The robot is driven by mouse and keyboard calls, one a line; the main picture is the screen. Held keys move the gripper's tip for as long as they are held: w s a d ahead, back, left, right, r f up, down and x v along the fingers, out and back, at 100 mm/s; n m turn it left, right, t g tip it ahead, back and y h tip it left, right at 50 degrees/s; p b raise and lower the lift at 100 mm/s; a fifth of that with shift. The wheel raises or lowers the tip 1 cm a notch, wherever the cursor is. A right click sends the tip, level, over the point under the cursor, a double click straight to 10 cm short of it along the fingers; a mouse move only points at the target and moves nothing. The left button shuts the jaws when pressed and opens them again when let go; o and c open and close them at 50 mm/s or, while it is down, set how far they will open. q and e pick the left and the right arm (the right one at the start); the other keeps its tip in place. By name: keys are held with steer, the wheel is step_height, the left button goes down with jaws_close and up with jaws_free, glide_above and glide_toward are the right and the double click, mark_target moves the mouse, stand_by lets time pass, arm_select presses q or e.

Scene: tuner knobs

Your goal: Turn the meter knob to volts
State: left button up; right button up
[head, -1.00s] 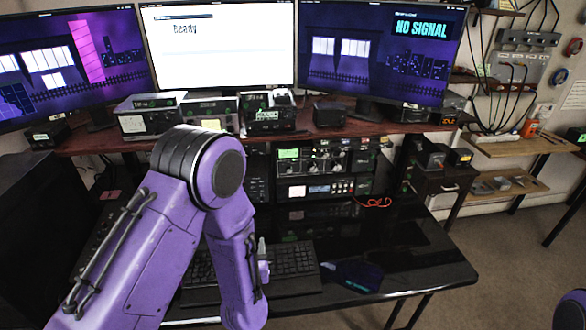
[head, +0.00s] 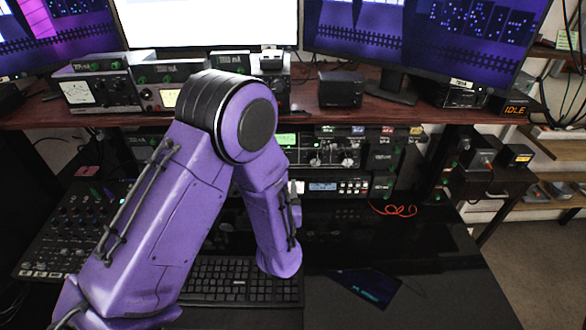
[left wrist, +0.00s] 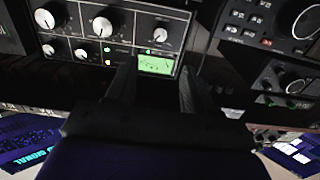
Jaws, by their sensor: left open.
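In the left wrist view, a dark panel with a lit green display (left wrist: 155,64) carries several pale round knobs, including a large knob (left wrist: 102,27) and a smaller one (left wrist: 160,35). I cannot tell which is the meter knob, and no volts marking is legible. My left gripper (left wrist: 157,88) is open and empty, with its dark fingers pointing toward the panel at either side of the green display. In the head view, the rack's green display (head: 286,139) and knobs (head: 347,161) show beside my purple left arm, which hides the rack's left part. My right gripper is out of view.
An analog meter box (head: 88,92) and other units stand on the wooden shelf under the monitors. A keyboard (head: 225,280) lies on the glossy black desk, with a mixer (head: 78,225) at left and a red cable (head: 393,210) at right.

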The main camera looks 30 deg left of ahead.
arm_select(q)
steer(key=f+p+x, duration=0.1)
steer(key=p+x, duration=0.1)
steer(key=x, duration=0.8)
steer(key=shift+w, duration=0.4)
steer(key=shift+a+f, duration=0.1)
jaws_close()
